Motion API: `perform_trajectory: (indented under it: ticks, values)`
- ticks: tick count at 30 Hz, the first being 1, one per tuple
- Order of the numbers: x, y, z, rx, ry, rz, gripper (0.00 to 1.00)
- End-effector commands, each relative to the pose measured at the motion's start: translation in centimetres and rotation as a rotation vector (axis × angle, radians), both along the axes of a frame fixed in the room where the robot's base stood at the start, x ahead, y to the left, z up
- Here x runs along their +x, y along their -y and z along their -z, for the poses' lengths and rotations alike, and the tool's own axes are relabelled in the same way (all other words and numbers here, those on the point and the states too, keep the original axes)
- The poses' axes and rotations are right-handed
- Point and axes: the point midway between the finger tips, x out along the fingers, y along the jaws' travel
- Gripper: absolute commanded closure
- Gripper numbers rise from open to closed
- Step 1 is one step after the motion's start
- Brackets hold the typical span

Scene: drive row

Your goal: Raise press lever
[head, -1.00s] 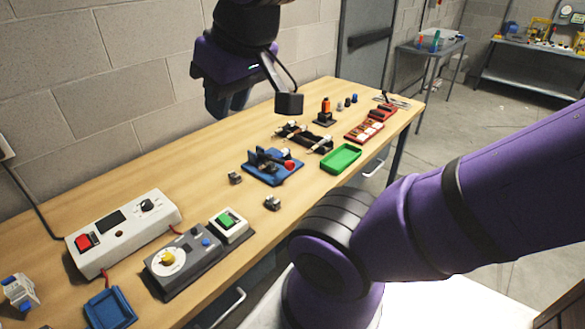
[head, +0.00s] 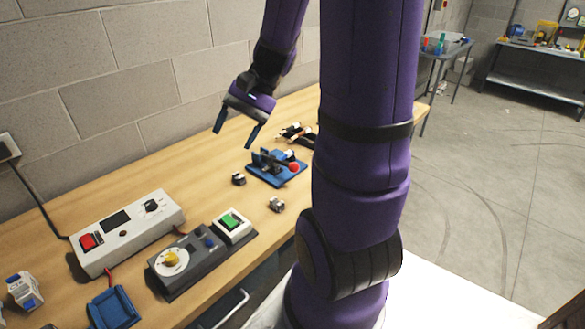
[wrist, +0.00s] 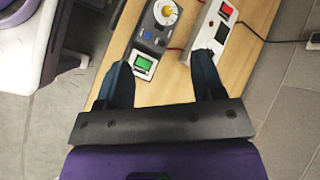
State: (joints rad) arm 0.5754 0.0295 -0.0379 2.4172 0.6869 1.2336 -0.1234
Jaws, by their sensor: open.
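The press (head: 266,179) is a small blue-based fixture with dark upright parts on the wooden bench, in the middle of the head view. Its lever ends in a red knob (head: 293,167), low at the right side of the press. My gripper (head: 234,138) is open and empty, above the bench to the left of the press and apart from it, fingers pointing down. In the wrist view both spread fingers (wrist: 162,67) show with nothing between them. The press does not show in that view.
A white box with a red switch (head: 125,232), a grey dial panel (head: 188,262) and a green button (head: 231,222) stand at the bench's left.

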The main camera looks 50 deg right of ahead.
Motion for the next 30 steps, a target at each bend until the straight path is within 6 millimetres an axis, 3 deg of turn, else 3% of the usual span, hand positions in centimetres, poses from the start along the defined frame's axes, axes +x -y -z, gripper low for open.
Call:
perform_trajectory:
  ticks: [9, 16, 23, 30]
  values:
    - [2.2, 6.8, 5.3, 0.341, -0.083, 0.348, 0.38]
    - [2.4, 12.5, 9.8, 0.574, -0.087, 0.621, 0.38]
    - [0.9, 18.6, 15.2, 0.785, -0.056, 0.907, 0.38]
    - [-2.7, 24.3, 21.7, 0.971, 0.013, 1.214, 0.38]
